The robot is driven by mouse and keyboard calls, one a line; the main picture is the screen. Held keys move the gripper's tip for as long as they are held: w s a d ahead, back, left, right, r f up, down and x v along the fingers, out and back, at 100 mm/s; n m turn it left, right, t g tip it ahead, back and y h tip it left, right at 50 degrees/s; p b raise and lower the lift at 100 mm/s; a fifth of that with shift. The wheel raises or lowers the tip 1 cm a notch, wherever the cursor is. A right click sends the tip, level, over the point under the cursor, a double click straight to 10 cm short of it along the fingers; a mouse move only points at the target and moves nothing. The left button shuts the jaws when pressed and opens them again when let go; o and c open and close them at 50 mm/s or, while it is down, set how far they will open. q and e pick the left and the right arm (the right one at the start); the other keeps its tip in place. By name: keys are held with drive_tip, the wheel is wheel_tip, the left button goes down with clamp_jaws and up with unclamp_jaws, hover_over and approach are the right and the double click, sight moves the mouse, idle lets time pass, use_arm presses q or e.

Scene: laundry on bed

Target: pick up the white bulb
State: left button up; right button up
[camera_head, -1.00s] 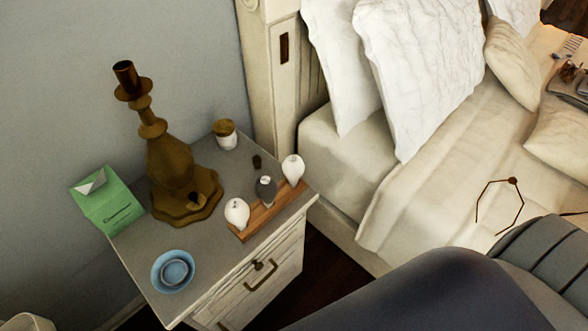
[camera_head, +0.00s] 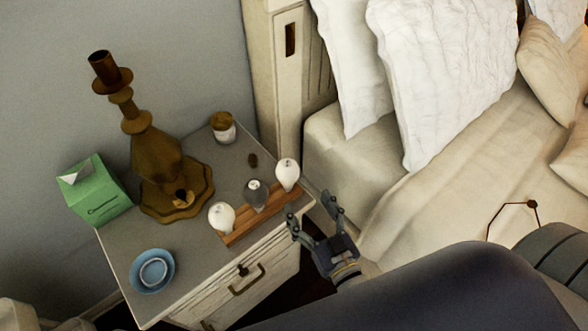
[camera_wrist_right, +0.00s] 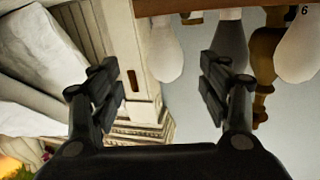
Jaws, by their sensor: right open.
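Two white bulbs stand on a narrow wooden holder (camera_head: 235,236) on the nightstand. One white bulb (camera_head: 287,174) is at the holder's far right end; the other white bulb (camera_head: 221,216) is at its near left end. A dark grey bulb (camera_head: 256,194) stands between them. My right gripper (camera_head: 314,208) is open and empty, just right of the holder and apart from the bulbs. In the right wrist view, a white bulb (camera_wrist_right: 165,52) appears ahead between the open fingers, nearer the right finger. The grey bulb (camera_wrist_right: 230,50) and the other white bulb (camera_wrist_right: 299,46) are farther right. My left gripper is not in view.
The nightstand (camera_head: 195,248) also holds a tall brown candlestick (camera_head: 157,165), a green box (camera_head: 95,193), a blue bowl (camera_head: 138,282) and a small lidded jar (camera_head: 222,128). The bed (camera_head: 425,210) with pillows (camera_head: 440,85) lies to the right.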

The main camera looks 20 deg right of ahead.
sight(293, 182)
drive_tip(key=w, duration=0.3)
drive_tip(key=w+b, duration=0.1)
drive_tip(key=shift+w+a+r, duration=0.25)
drive_tip(key=shift+w+r, duration=0.05)
drive_tip(key=shift+w, duration=0.05)
drive_tip(key=w, duration=0.2)
drive_tip(key=w+a+b, duration=0.1)
drive_tip(key=w, duration=0.2)
drive_tip(key=shift+w+b, duration=0.25)
drive_tip(key=shift+b, duration=0.05)
drive_tip(key=shift+w, duration=0.25)
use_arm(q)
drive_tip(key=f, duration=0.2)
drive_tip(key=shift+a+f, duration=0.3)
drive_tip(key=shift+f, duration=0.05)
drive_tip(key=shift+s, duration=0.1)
use_arm(e)
drive_tip(key=shift+c, duration=0.5)
drive_tip(key=c, duration=1)
